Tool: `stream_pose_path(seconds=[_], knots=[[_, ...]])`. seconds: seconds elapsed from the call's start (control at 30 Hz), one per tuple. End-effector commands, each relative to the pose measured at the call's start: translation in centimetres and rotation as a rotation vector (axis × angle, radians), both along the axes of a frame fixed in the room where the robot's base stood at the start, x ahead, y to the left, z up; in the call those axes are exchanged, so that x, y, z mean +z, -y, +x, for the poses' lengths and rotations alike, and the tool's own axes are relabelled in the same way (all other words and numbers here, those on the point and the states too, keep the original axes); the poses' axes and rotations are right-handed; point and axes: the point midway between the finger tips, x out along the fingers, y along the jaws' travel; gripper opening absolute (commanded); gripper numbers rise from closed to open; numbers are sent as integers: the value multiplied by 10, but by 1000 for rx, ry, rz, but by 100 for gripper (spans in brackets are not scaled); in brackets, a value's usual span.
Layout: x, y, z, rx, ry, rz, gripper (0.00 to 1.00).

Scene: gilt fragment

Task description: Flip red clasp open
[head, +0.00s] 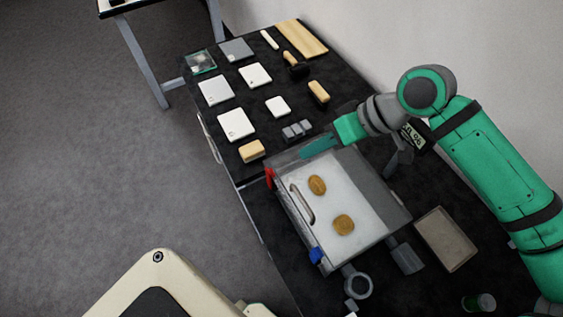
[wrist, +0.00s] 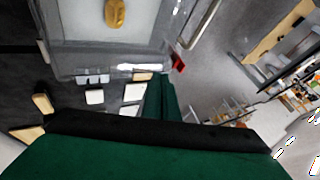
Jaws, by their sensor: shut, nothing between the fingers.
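The red clasp (head: 269,178) sits at the upper left corner of a clear-lidded case (head: 372,233). It also shows in the wrist view (wrist: 178,63), right of the fingertips. A blue clasp (head: 315,255) is at the case's lower left corner. Two gold pieces (head: 317,185) (head: 343,225) lie inside, with a handle (head: 301,204) along the left side. My gripper (head: 303,155) is shut and empty, beside the case's far edge, to the right of the red clasp and apart from it. In the wrist view my gripper (wrist: 160,80) points toward the case edge. I cannot tell whether either clasp is latched.
The black table holds white tiles (head: 236,124), wooden blocks (head: 252,151) and grey blocks (head: 297,130) beyond the case. A shallow tray (head: 445,238) and a magnifier (head: 357,284) lie near it. A wall borders the right; open floor lies left.

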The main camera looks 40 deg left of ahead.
Motion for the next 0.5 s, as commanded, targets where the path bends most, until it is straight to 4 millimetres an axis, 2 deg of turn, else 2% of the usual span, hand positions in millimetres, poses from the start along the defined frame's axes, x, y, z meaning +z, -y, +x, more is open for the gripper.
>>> stream_pose_path(seconds=[0.3,0.5], knots=[[-47,-31,-18,4,1,-2,0],[-44,-40,-43,4,2,-2,0]])
